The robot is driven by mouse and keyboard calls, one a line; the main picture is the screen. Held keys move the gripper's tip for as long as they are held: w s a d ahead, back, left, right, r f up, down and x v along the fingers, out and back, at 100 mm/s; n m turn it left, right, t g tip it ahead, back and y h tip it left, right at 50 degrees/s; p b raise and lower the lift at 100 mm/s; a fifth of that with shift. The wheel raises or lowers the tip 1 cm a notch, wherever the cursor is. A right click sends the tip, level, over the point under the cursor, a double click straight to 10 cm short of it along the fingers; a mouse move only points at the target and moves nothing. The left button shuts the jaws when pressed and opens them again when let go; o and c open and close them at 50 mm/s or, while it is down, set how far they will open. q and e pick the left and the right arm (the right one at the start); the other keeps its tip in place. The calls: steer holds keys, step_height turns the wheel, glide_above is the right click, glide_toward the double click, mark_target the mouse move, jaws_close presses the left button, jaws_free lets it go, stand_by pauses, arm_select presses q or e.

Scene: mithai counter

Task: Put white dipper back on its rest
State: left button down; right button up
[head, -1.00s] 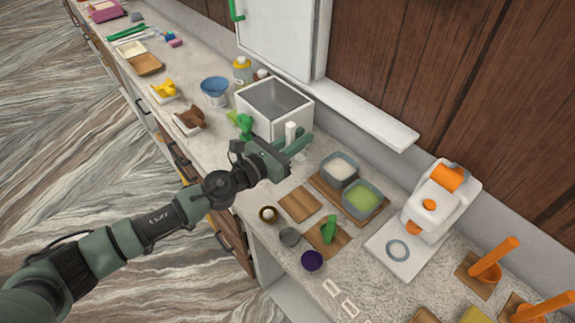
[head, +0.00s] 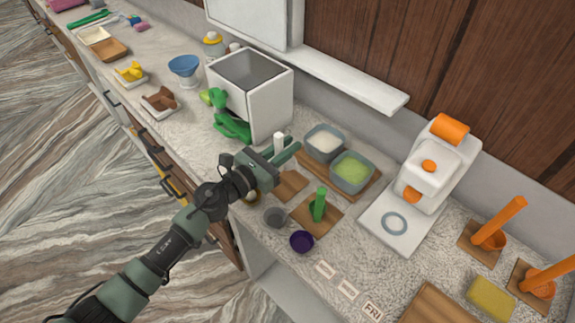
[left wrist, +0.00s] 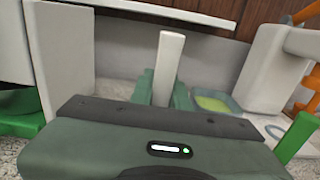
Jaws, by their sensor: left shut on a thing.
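The white dipper shows as an upright white handle (head: 279,143) between the fingers of my left gripper (head: 284,156). In the left wrist view the handle (left wrist: 168,62) stands up between the green fingers, tilted slightly. Its lower end is hidden by the gripper. My left gripper is shut on it. A bare wooden rest (head: 291,187) lies on the counter just below and in front of the gripper, partly covered by it. Whether the dipper touches the rest cannot be told. My right gripper is not in view.
A green dipper (head: 319,205) stands on the neighbouring board. Grey tubs of white (head: 324,142) and green (head: 351,170) contents sit behind. A white open bin (head: 270,108) stands behind left. A grey cup (head: 275,217) and purple bowl (head: 301,241) are in front.

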arm_select(q)
step_height(320, 180, down, 4)
steer(key=shift+f+b, duration=0.25)
steer(key=shift+b, duration=0.65)
steer(key=shift+f, duration=0.15)
steer(key=c, duration=1.4)
jaws_free()
steer(key=shift+o, duration=0.2)
